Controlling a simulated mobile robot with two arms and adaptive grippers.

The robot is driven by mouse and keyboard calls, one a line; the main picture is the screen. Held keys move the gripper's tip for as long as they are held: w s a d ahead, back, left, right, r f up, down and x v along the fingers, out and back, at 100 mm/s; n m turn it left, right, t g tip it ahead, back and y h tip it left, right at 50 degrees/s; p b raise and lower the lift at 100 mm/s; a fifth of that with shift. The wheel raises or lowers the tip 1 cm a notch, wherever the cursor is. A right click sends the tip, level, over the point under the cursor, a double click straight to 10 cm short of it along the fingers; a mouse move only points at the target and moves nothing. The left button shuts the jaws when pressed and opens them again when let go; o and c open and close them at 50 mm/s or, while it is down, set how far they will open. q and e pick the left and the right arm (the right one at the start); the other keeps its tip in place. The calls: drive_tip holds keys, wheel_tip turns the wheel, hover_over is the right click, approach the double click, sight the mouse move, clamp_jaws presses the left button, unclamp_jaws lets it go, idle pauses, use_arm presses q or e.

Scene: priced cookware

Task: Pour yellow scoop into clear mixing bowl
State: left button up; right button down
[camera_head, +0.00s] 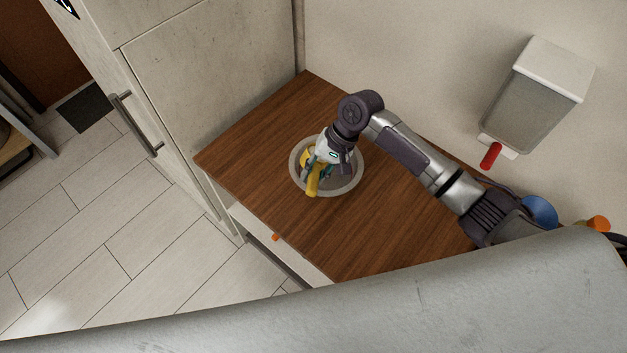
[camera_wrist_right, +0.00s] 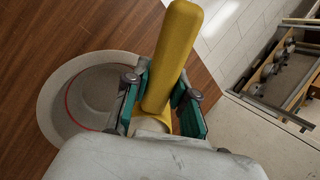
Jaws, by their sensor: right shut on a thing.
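The mixing bowl (camera_head: 352,184) stands on the wooden counter, and its pale rim shows around my right gripper. It also shows at the left of the right wrist view (camera_wrist_right: 62,84), with a thin red line inside. My right gripper (camera_head: 317,176) is over the bowl and shut on the yellow scoop (camera_head: 313,187). In the right wrist view the scoop's yellow handle (camera_wrist_right: 172,55) stands between the green-padded fingers (camera_wrist_right: 163,110). The scoop's cup and any contents are mostly hidden by my gripper. My left gripper is not in view.
The brown wooden counter (camera_head: 262,134) is bare around the bowl. A wall dispenser (camera_head: 535,100) with a red lever (camera_head: 490,156) hangs at the right. A blue round object (camera_head: 540,210) is near my right arm. A tall cabinet (camera_head: 215,75) borders the counter's left.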

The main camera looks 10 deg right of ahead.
drive_tip(key=y+b, duration=0.2)
drive_tip(key=b, duration=0.2)
drive_tip(key=d+y+b, duration=0.1)
drive_tip(key=y+b, duration=0.1)
drive_tip(key=b, duration=0.3)
drive_tip(key=d+g+y+b, duration=0.1)
drive_tip(key=y+b, duration=0.2)
drive_tip(key=b, duration=0.1)
drive_tip(key=shift+w+d+r+b, duration=0.1)
drive_tip(key=shift+w+r+b, duration=0.1)
drive_tip(key=shift+b, duration=0.15)
drive_tip(key=d+y+b, duration=0.1)
drive_tip(key=y, duration=0.1)
drive_tip(key=d+y+b, duration=0.1)
drive_tip(key=y+b, duration=0.1)
drive_tip(key=y, duration=0.1)
drive_tip(key=d+g+y+b, duration=0.1)
drive_tip(key=d+y+b, duration=0.1)
drive_tip(key=y, duration=0.1)
drive_tip(key=shift+w, duration=0.25)
idle(0.7)
